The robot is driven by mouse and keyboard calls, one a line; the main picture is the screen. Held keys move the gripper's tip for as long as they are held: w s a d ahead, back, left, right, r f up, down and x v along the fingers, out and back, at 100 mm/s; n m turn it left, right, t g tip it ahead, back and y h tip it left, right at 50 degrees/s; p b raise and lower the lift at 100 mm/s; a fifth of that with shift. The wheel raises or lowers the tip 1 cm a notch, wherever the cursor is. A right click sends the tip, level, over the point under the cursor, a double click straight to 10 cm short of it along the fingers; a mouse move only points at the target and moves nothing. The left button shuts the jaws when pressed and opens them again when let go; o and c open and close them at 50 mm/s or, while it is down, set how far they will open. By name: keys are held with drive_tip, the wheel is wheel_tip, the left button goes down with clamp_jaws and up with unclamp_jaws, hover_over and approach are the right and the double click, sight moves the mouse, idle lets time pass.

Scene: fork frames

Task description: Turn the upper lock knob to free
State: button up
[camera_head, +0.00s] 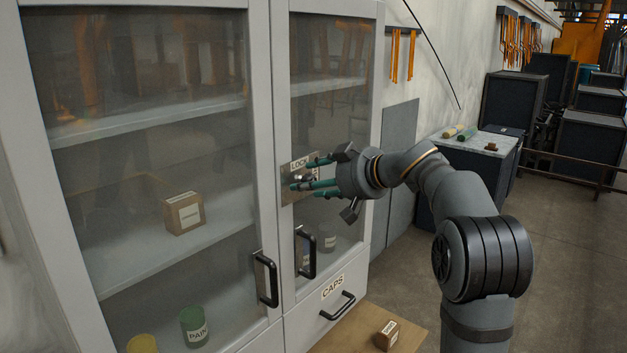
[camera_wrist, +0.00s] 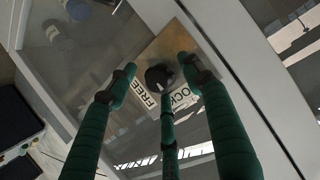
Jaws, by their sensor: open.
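The dark round lock knob (camera_wrist: 157,76) sits on a tan metal plate (camera_wrist: 172,47) on the cabinet door frame. FREE (camera_wrist: 146,97) and LOCK (camera_wrist: 182,98) labels lie beside it in the wrist view. I cannot tell clearly which label the knob points to. In the head view the plate (camera_head: 287,190) is partly hidden by my gripper (camera_head: 308,180). Its three green fingers are open and spread around the knob in the wrist view, one on each side and one below. I cannot tell whether any fingertip touches it.
The glass cabinet has black door handles (camera_head: 266,279) (camera_head: 305,252) below the plate and a CAPS drawer (camera_head: 337,305). A small box (camera_head: 387,335) stands on a wooden surface (camera_head: 415,332) in front. A dark workbench (camera_head: 487,160) stands behind my arm.

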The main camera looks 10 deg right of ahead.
drive_tip(key=shift+c, duration=0.4)
drive_tip(key=c, duration=1.1)
drive_tip(key=shift+o, duration=0.2)
drive_tip(key=shift+w+d+f+m+g+y, duration=0.1)
drive_tip(key=shift+m+g+y, duration=0.45)
drive_tip(key=shift+m+y, duration=1.15)
drive_tip(key=shift+w+d+f+m+g+y, duration=0.15)
drive_tip(key=shift+m+g+y, duration=0.55)
drive_tip(key=shift+m, duration=1.8)
drive_tip(key=shift+d+r+m+g+y, duration=0.1)
drive_tip(key=shift+m+g+y, duration=0.35)
drive_tip(key=shift+m+y, duration=1.25)
drive_tip(key=shift+m, duration=0.5)
drive_tip(key=o, duration=1.1)
drive_tip(key=shift+f+h, duration=0.1)
drive_tip(key=shift+h, duration=0.2)
